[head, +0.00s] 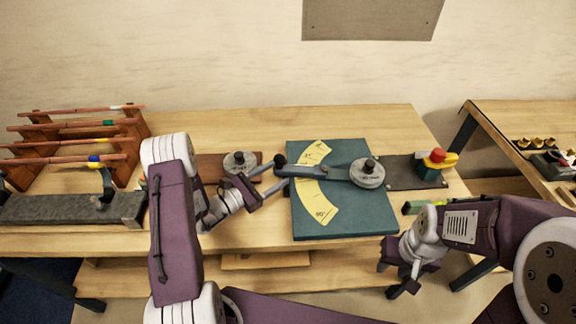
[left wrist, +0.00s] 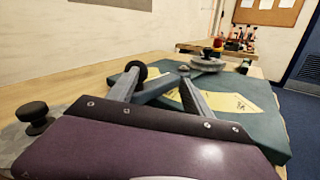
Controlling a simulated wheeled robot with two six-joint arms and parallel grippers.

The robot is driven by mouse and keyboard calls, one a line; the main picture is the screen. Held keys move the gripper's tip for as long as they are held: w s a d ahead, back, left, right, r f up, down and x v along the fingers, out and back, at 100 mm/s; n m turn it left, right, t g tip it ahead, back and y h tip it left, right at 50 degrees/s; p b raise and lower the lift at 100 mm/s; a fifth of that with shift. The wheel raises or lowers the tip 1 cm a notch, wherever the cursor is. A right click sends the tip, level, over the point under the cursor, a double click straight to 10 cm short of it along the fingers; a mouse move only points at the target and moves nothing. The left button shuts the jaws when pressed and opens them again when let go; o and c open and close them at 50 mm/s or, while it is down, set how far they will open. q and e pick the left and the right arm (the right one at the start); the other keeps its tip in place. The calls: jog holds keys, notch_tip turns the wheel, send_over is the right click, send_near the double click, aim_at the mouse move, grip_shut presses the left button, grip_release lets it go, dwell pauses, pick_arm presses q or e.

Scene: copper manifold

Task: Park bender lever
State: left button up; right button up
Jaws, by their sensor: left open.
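The bender stands on a green plate (head: 345,222) with a yellow angle scale (head: 318,200). Its lever (head: 310,171) runs left from a round grey disc (head: 368,180), roughly level in the head view. A black knob (head: 280,160) stands at the lever's left end; it also shows in the left wrist view (left wrist: 138,69). My left gripper (head: 279,172) is open at that end, with the lever's end between its fingers and no clear grip on it. My right gripper (head: 404,288) hangs low in front of the table edge; its jaws are too small to judge.
A wooden rack (head: 130,143) with copper pipes and a dark grey block (head: 62,208) stand at the left. A second grey disc (head: 239,162) sits behind my left gripper. A red and yellow tool (head: 437,158) is right of the plate. Bare wood lies behind the plate.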

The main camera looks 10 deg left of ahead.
aim_at(286, 168)
pick_arm(q)
jog(key=x, duration=0.4)
jog(key=shift+w+a+f+p, duration=0.15)
jog(key=shift+w+a+p, duration=0.05)
jog(key=shift+p, duration=0.15)
jog(key=shift+w+d, duration=0.15)
jog(key=shift+d, duration=0.6)
jog(key=shift+w+a, duration=0.1)
jog(key=shift+a, duration=0.15)
jog(key=c, duration=0.5)
jog(key=shift+a, duration=0.1)
jog(key=c, duration=0.6)
grip_shut()
pick_arm(e)
jog(key=shift+a+r, duration=0.1)
jog(key=shift+r, duration=0.4)
jog(key=shift+a, duration=0.1)
